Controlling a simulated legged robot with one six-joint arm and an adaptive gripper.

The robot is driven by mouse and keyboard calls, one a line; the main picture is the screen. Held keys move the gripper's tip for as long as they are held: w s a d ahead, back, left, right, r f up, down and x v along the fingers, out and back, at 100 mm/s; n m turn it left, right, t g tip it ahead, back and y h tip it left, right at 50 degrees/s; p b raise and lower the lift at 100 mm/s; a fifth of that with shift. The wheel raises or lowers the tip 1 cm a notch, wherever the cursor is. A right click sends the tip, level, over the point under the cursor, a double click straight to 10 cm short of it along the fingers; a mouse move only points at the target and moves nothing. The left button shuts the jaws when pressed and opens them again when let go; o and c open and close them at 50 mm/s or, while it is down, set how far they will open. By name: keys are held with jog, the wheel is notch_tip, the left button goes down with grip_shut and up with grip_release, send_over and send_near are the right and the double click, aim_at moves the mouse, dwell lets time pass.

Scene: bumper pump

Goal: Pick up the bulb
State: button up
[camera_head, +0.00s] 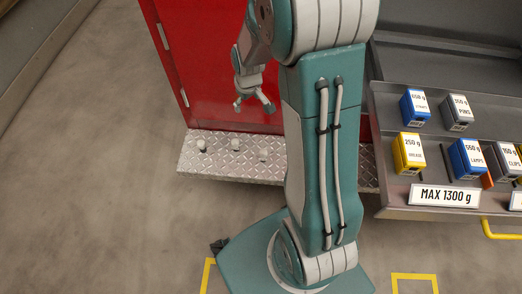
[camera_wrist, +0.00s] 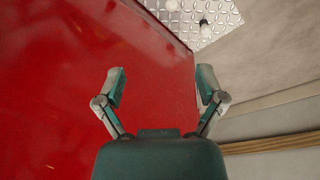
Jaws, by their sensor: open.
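The left bulb (camera_head: 202,145) is the clearer one, and the other bulb (camera_head: 263,154) is fainter. I cannot tell which matches which. My gripper (camera_head: 254,103) hangs above the step, apart from both bulbs. Its fingers (camera_wrist: 162,85) are spread wide with nothing between them.
The red panel (camera_head: 220,80) stands upright close behind my gripper. At right, a grey tray (camera_head: 395,110) holds several labelled boxes, with a "MAX 1300 g" sign (camera_head: 444,196) on its front. A yellow handle (camera_head: 502,234) sticks out below. The floor at left is clear.

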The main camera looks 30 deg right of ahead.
jog(key=g, duration=0.1)
send_over(262, 151)
jog(key=w+a, duration=0.2)
notch_tip(262, 151, down, 12)
jog(key=shift+n+g, duration=0.5)
jog(key=shift+n, duration=0.3)
jog(key=f, duration=0.5)
jog(key=s+d+f, duration=0.1)
jog(key=f, duration=0.4)
jog(key=s+f, duration=0.1)
jog(key=f, duration=0.5)
jog(key=shift+d, duration=0.4)
jog(key=shift+d+f, duration=0.2)
jog(key=shift+f, duration=1.4)
jog(key=shift+d+f, duration=0.2)
jog(key=shift+f, duration=1.4)
jog(key=c, duration=1.1)
